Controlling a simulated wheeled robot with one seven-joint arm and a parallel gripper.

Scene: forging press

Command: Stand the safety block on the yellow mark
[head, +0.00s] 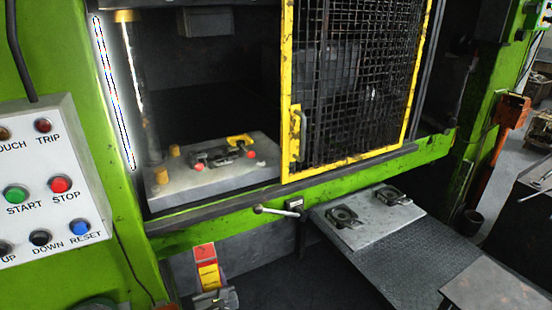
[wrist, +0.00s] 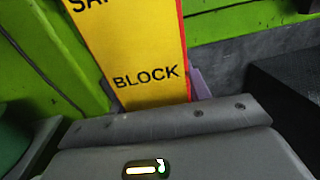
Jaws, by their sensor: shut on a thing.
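The safety block (head: 207,272) is yellow with a red upper part, and stands roughly upright, slightly tilted, in my gripper (head: 214,297). My gripper is shut on its lower part, in front of the press and below the bed's front rail. In the wrist view the block's yellow face (wrist: 130,45) shows the word BLOCK, with a red edge on its right; its top is cut off. A yellow patch (head: 240,140), which looks like the mark, lies toward the back of the grey press bed (head: 255,178), above and right of the block.
Red-tipped dark fittings (head: 222,157) sit on the bed in front of the patch. A yellow-framed mesh guard (head: 350,90) covers the opening's right side; its left side is open. A bright column (head: 135,90) stands left. A lever (head: 275,210) and a side table (head: 400,255) lie right.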

